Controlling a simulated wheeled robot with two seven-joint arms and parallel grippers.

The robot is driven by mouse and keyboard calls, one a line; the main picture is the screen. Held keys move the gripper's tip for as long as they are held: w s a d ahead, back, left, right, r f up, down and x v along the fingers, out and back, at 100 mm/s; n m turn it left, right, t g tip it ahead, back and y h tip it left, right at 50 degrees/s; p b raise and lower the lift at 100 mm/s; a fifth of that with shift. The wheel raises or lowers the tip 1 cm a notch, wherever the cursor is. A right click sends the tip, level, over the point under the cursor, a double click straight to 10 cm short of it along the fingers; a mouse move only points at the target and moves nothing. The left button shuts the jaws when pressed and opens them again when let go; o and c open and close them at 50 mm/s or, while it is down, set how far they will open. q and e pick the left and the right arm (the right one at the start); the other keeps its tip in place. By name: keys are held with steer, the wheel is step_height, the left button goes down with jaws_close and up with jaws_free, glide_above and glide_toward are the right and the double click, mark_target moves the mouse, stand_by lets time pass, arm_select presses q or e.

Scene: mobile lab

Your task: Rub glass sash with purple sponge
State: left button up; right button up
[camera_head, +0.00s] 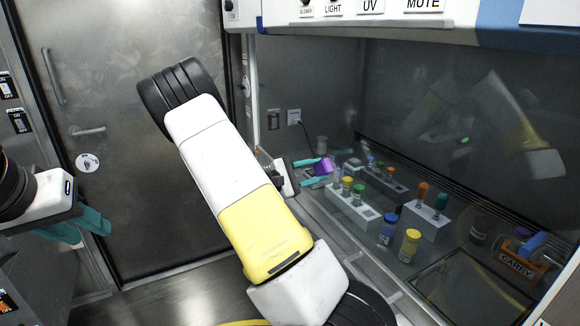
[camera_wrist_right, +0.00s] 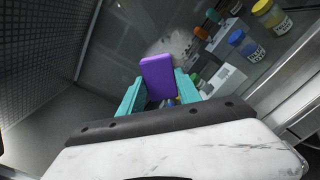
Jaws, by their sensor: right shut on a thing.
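The purple sponge (camera_head: 323,166) is held between the teal fingers of my right gripper (camera_head: 315,170). In the right wrist view the sponge (camera_wrist_right: 158,76) stands up between the fingers of the right gripper (camera_wrist_right: 158,95). The glass sash (camera_head: 420,110) of the cabinet is see-through and reflects my arm. A pale smudged patch (camera_wrist_right: 176,42) shows beyond the sponge in the wrist view. I cannot tell whether the sponge touches the glass. My left gripper (camera_head: 85,228) is at the left edge, away from the cabinet; its finger gap is unclear.
Behind the glass are white racks (camera_head: 350,207) with coloured-cap tubes, a blue jar (camera_head: 388,230), a yellow jar (camera_head: 410,245) and an orange carry box (camera_head: 522,262). A metal door (camera_head: 130,110) stands left. The cabinet's control panel (camera_head: 350,24) overhangs the glass.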

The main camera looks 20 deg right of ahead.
mark_target(343, 177)
steer(key=shift+s+d, duration=0.2)
steer(key=shift+s, duration=1.8)
steer(key=shift+s+d, duration=0.15)
steer(key=shift+s, duration=1.8)
steer(key=shift+w+a, duration=0.15)
steer(key=shift+w, duration=2.4)
steer(key=shift+w+a, duration=0.1)
steer(key=shift+w, duration=2.4)
steer(key=shift+s+r, duration=0.2)
steer(key=shift+s, duration=0.55)
steer(key=shift+s+r, duration=0.2)
steer(key=shift+s, duration=0.55)
steer(key=shift+s+d, duration=0.2)
steer(key=shift+s, duration=1.6)
steer(key=shift+s+d, duration=0.15)
steer(key=shift+s, duration=1.6)
